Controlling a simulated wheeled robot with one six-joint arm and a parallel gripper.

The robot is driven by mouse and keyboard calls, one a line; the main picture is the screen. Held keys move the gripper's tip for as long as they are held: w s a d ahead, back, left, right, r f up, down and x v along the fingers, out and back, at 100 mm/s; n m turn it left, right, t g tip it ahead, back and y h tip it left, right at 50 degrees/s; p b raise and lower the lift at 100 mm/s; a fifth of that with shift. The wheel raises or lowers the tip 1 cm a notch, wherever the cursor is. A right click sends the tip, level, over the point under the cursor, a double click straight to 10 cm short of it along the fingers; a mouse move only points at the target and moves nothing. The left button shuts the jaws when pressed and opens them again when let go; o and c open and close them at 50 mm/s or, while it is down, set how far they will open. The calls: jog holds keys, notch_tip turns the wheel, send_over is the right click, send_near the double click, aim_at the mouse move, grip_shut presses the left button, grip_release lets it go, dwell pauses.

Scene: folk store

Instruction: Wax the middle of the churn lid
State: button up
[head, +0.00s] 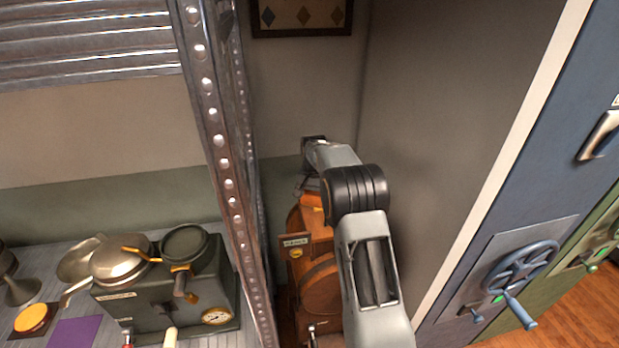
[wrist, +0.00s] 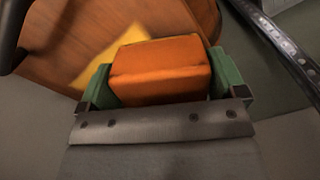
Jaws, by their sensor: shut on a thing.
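The wooden churn (head: 320,285) stands in the narrow gap between the metal post and the grey wall, partly hidden behind my arm. Its brown lid (wrist: 60,45) fills the upper left of the wrist view, with a yellow patch (wrist: 108,58) on it. My gripper (wrist: 161,76) is shut on an orange block (wrist: 160,72), held between its green pads. The block overlaps part of the yellow patch in the wrist view; I cannot tell whether it touches the lid. In the head view my arm mostly hides the gripper and lid.
A perforated metal post (head: 228,175) stands close left of the churn. A grey wall (head: 440,120) and a blue cabinet with a handwheel (head: 520,270) are on the right. A bench at left holds a dark device with pans (head: 165,300) and a purple mat (head: 80,332).

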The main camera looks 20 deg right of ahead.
jog(key=shift+a, duration=0.5)
notch_tip(320, 180, up, 3)
jog(key=shift+r+p, duration=0.15)
jog(key=shift+p, duration=0.85)
jog(key=shift+w+r, duration=0.1)
jog(key=shift+r, duration=2.3)
